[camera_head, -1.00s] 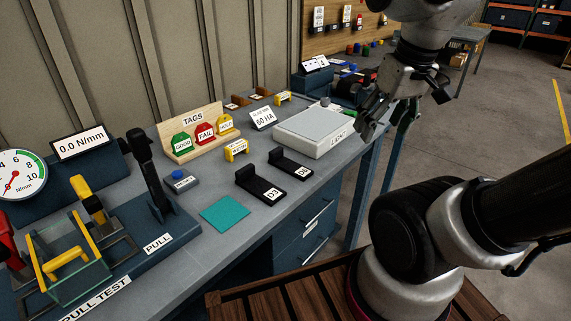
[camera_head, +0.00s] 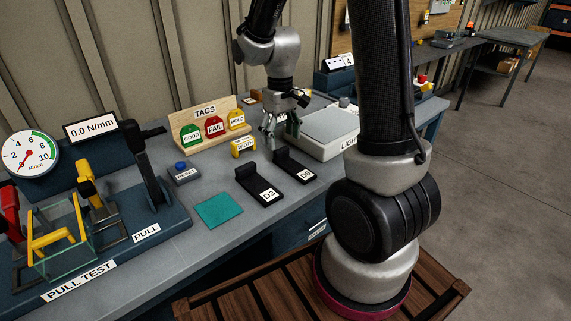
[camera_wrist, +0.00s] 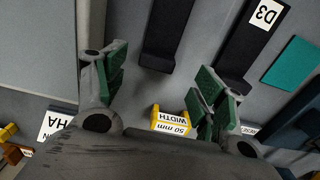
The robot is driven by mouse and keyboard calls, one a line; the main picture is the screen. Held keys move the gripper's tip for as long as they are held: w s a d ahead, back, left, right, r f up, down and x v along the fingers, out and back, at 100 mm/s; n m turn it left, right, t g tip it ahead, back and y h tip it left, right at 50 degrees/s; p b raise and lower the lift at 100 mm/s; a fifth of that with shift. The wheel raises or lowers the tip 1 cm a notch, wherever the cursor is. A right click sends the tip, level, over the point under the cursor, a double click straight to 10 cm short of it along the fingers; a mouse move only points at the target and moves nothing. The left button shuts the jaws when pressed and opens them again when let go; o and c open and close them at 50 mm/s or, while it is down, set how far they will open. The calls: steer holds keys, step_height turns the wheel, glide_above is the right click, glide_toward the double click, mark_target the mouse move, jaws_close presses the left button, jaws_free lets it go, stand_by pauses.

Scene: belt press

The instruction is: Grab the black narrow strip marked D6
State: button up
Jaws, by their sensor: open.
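The black narrow strip marked D6 (camera_head: 293,165) lies on the bench with its raised end toward the wall and its white label toward the front. In the wrist view this strip (camera_wrist: 166,40) shows upside down at the top centre, its label out of frame. A similar black strip marked D3 (camera_head: 257,186) lies to its left; it also shows in the wrist view (camera_wrist: 245,48). My gripper (camera_head: 276,138) hangs above the bench just behind the D6 strip. In the wrist view its green-padded fingers (camera_wrist: 165,84) are spread wide with nothing between them.
The light box (camera_head: 326,128) stands close to the right of D6. A yellow width gauge (camera_head: 244,146) sits behind the strips. The tags stand (camera_head: 207,131) is farther back. A teal square (camera_head: 219,210) lies left of D3. My own arm hides the bench's right part.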

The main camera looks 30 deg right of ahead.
mark_target(282, 149)
step_height(282, 149, down, 6)
steer(key=shift+d+f, duration=0.15)
steer(key=c, duration=1.2)
